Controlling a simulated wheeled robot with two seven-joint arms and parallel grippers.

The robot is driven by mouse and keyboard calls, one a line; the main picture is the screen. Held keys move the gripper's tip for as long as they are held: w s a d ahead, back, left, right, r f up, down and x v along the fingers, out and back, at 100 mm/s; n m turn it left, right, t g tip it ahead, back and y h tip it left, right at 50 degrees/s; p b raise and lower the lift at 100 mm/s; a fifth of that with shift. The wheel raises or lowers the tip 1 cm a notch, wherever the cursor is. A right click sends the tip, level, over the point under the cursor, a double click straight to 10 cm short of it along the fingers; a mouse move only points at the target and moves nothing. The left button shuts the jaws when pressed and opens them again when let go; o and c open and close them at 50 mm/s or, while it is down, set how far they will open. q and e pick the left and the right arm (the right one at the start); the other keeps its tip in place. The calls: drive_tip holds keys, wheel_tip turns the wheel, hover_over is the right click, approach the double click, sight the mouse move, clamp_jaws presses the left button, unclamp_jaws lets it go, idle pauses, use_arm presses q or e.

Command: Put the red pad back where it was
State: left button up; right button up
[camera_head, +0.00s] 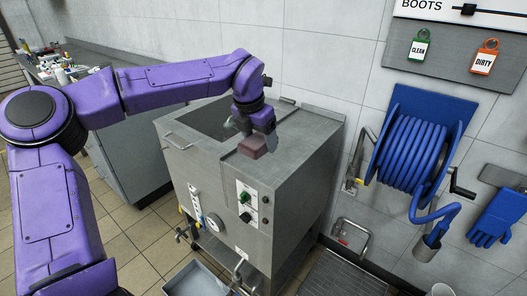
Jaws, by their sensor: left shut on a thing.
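The red pad (253,147) is a small dull dark-red block. My left gripper (256,130) is shut on it, and the fingers partly hide its upper side. The pad shows over the steel top of the jacketed mixer (292,150), to the right of the open tank (208,119). I cannot tell whether the pad touches the top or hangs just above it. My right gripper is not in view.
The mixer front carries a control panel (247,203) and a gauge (215,222). A cluttered steel bench (125,135) stands behind on the left. A blue hose reel (408,150) and a blue glove (497,217) hang on the right wall. A tray (197,281) sits low in front.

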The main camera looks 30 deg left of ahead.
use_arm(q)
drive_tip(key=p, duration=0.2)
hover_over(265, 161)
drive_tip(key=f, duration=0.6)
drive_tip(key=shift+s+f, duration=0.35)
drive_tip(key=shift+s, duration=0.05)
wheel_tip(265, 161, down, 3)
drive_tip(key=shift+f, duration=0.15)
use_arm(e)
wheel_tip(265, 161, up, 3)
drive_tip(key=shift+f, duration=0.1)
use_arm(q)
drive_tip(key=shift+f, duration=0.1)
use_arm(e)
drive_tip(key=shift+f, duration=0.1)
use_arm(q)
drive_tip(key=o, duration=1)
drive_tip(key=shift+r, duration=0.35)
drive_tip(key=b+v, duration=0.1)
drive_tip(key=v, duration=1)
drive_tip(key=shift+s+r, duration=0.1)
drive_tip(key=shift+r, duration=0.2)
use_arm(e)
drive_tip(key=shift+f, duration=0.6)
